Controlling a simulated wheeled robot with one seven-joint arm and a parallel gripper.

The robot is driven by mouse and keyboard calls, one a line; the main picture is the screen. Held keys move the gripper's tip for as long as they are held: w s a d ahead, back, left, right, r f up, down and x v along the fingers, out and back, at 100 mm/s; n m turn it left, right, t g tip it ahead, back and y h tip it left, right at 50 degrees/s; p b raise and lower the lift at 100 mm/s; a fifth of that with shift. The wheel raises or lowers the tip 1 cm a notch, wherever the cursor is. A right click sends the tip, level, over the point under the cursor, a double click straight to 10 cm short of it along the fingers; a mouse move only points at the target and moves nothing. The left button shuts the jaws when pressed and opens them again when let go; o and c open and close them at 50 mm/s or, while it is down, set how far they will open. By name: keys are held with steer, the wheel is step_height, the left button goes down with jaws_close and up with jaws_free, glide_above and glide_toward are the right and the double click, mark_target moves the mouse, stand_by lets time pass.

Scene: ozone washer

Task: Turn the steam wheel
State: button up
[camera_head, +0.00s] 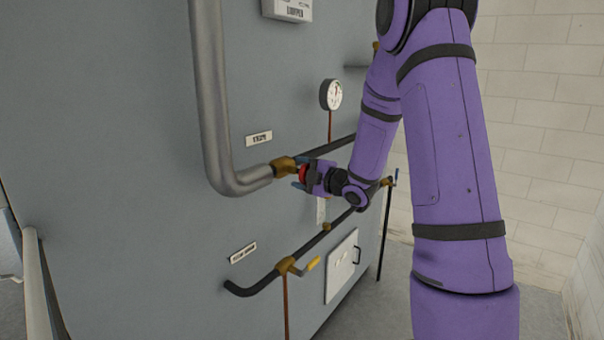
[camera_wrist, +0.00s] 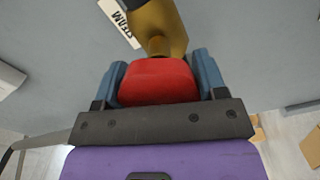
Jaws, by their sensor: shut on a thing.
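The steam wheel (camera_wrist: 158,82) is red and sits on a brass valve body (camera_wrist: 156,24). In the wrist view it fills the space between the two blue fingers of my gripper (camera_wrist: 160,80). A finger lies against each side of it, so my gripper is shut on the wheel. A label reading "STEAM" (camera_wrist: 122,20) is partly seen beside the valve. In the head view the red wheel (camera_head: 303,173) shows only as a small patch between my gripper's fingers (camera_head: 300,174), at the end of the brass valve (camera_head: 284,165). Much of it is hidden by the gripper.
A thick grey pipe (camera_head: 212,110) runs down to the valve on the grey washer wall (camera_head: 110,150). A round gauge (camera_head: 331,94) is above right. Below are a black pipe (camera_head: 300,250) with a yellow-handled valve (camera_head: 312,264) and a white hatch (camera_head: 341,266). A brick wall is at right.

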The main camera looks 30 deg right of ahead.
steer(key=shift+f+n, duration=0.1)
steer(key=shift+n, duration=1)
steer(key=o, duration=0.9)
steer(key=shift+o, duration=0.2)
steer(key=shift+s, duration=0.1)
steer(key=v, duration=1)
steer(key=shift+s, duration=0.3)
steer(key=shift+d, duration=0.1)
